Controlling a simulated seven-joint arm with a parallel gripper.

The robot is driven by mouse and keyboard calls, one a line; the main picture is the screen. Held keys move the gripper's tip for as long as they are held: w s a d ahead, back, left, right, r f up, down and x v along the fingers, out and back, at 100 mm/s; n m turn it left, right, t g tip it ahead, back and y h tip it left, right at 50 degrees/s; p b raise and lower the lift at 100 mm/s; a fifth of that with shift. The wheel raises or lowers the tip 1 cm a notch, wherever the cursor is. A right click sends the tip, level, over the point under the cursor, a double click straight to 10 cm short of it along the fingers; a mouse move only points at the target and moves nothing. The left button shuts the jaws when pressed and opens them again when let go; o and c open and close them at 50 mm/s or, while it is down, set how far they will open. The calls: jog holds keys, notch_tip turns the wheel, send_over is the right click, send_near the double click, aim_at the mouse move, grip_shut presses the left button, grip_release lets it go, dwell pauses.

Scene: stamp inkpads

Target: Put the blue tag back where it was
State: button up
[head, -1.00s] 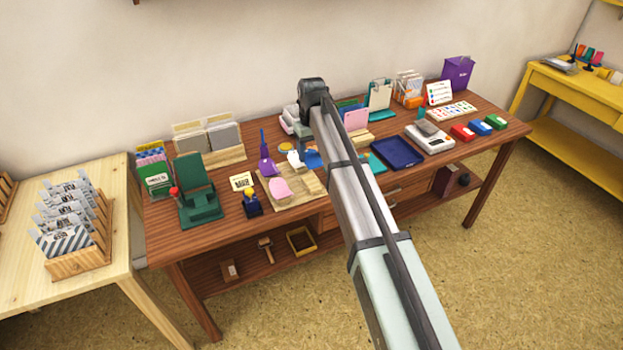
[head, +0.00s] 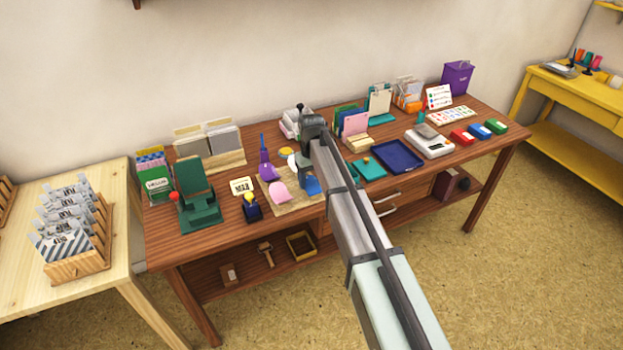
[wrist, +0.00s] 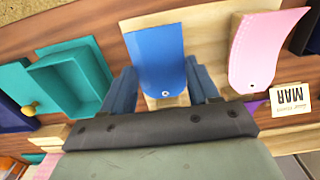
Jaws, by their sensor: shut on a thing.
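The blue tag (head: 312,186) is a flat sheet with a small hole at one end. In the wrist view the blue tag (wrist: 157,52) lies between the two fingers of my gripper (wrist: 161,84), which is shut on it near the hole end. In the head view my gripper (head: 305,173) is partly hidden by my arm. A pale wooden board (head: 293,207) lies below the tag; whether the tag touches it I cannot tell. A pink tag (head: 278,191) is on the board, left of the blue one; the pink tag (wrist: 262,42) also shows in the wrist view.
A purple stand (head: 267,170), a small card (head: 242,187) and a navy stamp (head: 252,210) are left of the tags. A teal box (head: 368,169) and a navy tray (head: 398,157) are to the right. The table's front edge is just below the board.

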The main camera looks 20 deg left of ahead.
aim_at(312, 185)
jog(key=shift+f, duration=0.1)
jog(key=o, duration=1)
notch_tip(312, 185, up, 12)
jog(key=shift+r, duration=0.15)
dwell(0.4)
